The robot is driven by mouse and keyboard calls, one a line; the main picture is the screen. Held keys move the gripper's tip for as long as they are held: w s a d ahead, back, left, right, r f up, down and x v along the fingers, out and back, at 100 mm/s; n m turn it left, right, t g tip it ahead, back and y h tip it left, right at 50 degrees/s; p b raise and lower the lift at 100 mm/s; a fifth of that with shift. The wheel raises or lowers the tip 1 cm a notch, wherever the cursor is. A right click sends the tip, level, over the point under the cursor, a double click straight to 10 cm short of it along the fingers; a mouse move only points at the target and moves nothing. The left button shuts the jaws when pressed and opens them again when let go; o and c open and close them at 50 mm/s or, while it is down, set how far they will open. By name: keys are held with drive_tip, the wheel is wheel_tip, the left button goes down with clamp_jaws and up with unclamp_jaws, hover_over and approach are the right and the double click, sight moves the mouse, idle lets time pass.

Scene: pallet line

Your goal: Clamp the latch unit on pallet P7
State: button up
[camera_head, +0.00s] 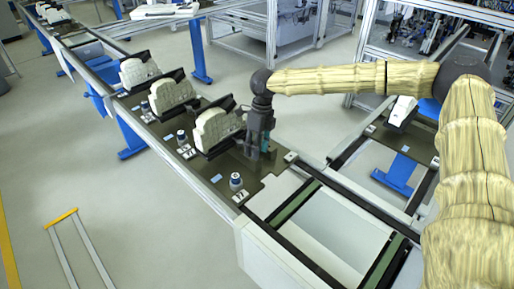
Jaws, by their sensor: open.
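Three dark pallets stand in a row on the conveyor, each with a cream-coloured unit in a tilted black holder. The nearest cream unit (217,128) leans in its black holder (224,147). I cannot read a P7 mark or tell which unit is the latch unit. My gripper (257,155) points down just right of the nearest holder, low over the nearest pallet (222,180). It is open; its fingertips are small and dark, and I cannot tell whether they touch anything. A small teal part (266,143) shows beside the fingers.
The second unit (172,94) and third unit (138,71) stand farther up the line, with similar knobs (182,137) beside them. Empty conveyor rails (293,201) lie nearer me. A white piece (402,110) sits on the line at right.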

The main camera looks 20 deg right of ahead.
wheel_tip(320, 180, up, 12)
drive_tip(key=w+d, duration=0.1)
drive_tip(key=d, duration=0.1)
drive_tip(key=shift+w, duration=0.2)
drive_tip(key=shift+f, duration=0.1)
idle(0.4)
